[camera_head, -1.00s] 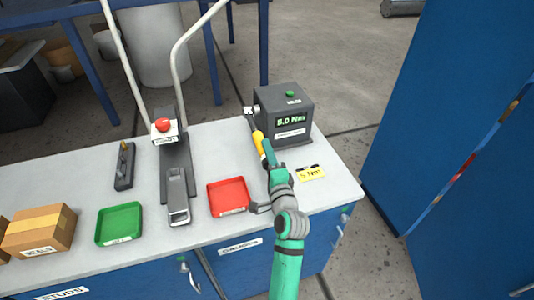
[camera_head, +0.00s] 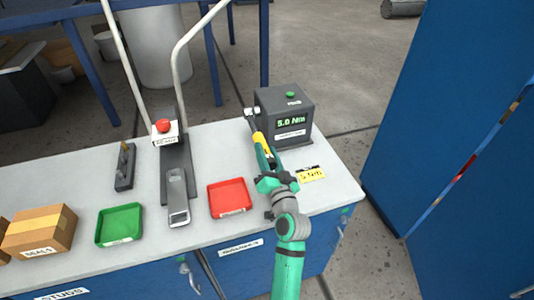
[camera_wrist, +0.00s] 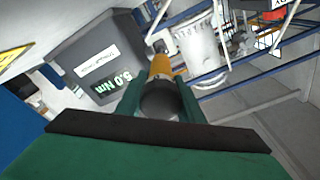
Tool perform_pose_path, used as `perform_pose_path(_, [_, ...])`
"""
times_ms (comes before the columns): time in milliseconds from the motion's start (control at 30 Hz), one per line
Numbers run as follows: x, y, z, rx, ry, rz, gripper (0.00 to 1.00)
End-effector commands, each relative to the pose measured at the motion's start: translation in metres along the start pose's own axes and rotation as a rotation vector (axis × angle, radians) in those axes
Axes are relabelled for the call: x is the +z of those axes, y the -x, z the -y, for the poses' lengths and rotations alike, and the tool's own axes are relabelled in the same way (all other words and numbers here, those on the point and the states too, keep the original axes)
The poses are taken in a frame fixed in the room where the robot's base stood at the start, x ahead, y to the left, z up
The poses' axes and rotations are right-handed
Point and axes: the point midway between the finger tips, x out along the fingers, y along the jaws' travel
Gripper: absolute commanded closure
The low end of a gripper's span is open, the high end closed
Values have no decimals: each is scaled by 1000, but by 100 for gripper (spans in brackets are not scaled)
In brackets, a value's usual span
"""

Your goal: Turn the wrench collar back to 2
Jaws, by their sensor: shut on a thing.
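The torque wrench (camera_head: 260,140) has a yellow section and a dark shaft, and its far end meets the fitting on the left side of the dark tester box (camera_head: 286,112). The tester's display (camera_head: 290,122) reads 5.0 Nm. My gripper (camera_head: 269,165) is shut on the wrench near its lower end. In the wrist view the fingers (camera_wrist: 159,97) close around a dark round grip below the yellow band (camera_wrist: 163,67). The collar's scale marks cannot be read, and my fingers hide part of the grip.
A yellow label card (camera_head: 311,173) lies right of my gripper. A red tray (camera_head: 230,197) and a green tray (camera_head: 119,224) lie to the left, with a lever press (camera_head: 177,190) between them. A blue cabinet (camera_head: 440,120) stands beyond the bench's right edge.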

Motion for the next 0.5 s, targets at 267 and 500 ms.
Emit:
perform_pose_path(267, [3, 0, 1, -17, 259, 6, 88])
perform_pose_path(500, [4, 0, 2, -32, 487, 6, 88])
